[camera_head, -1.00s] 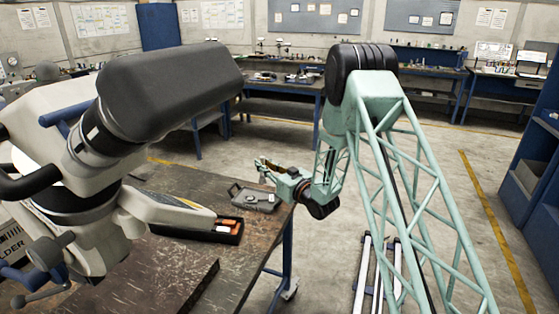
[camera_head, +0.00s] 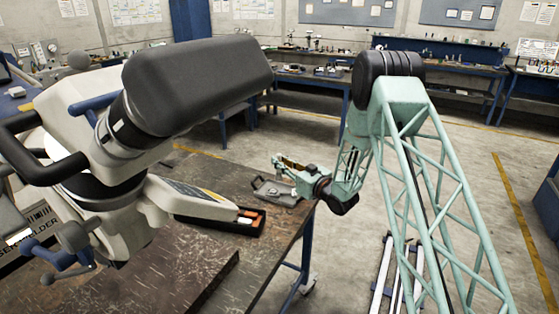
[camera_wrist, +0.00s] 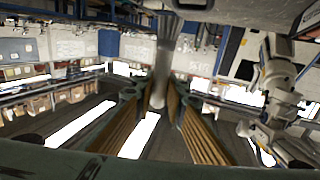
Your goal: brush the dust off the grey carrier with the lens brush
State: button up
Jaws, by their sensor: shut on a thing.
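The grey carrier (camera_head: 268,189) lies flat near the far right corner of the workbench in the head view. My gripper (camera_head: 278,161) is just above and behind it, overlapping its far edge in the picture; I cannot tell whether anything touches. In the wrist view, my gripper (camera_wrist: 160,105) has its two ribbed brown fingers on either side of a blurred, pale, rod-like thing (camera_wrist: 160,70), which appears to be the lens brush. The brush tip and any dust are too small or blurred to make out.
Open floor lies right of the bench; further benches line the back wall.

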aim_at(281, 175)
notch_tip(281, 175, down, 6)
jog(key=shift+f+b, duration=0.25)
jog(key=shift+b, duration=0.15)
jog(key=shift+w+a, duration=0.15)
jog(key=shift+a, duration=0.2)
jog(key=shift+a+f+p, duration=0.1)
jog(key=shift+a+p, duration=0.4)
jog(key=shift+a, duration=0.35)
jog(key=shift+a+p, duration=0.6)
jog(key=shift+a, duration=1.25)
jog(key=shift+p, duration=0.4)
jog(key=shift+d, duration=0.25)
jog(key=shift+d+f+b, duration=0.1)
jog(key=shift+d+b, duration=0.6)
jog(key=shift+d, duration=2)
jog(key=shift+d+r, duration=0.15)
jog(key=shift+r, duration=0.1)
jog(key=r, duration=0.2)
jog(key=shift+s+r, duration=0.2)
jog(key=shift+r, duration=0.15)
jog(key=shift+w+r, duration=0.15)
jog(key=shift+r, duration=0.45)
jog(key=shift+r+p, duration=0.45)
jog(key=shift+r, duration=1.4)
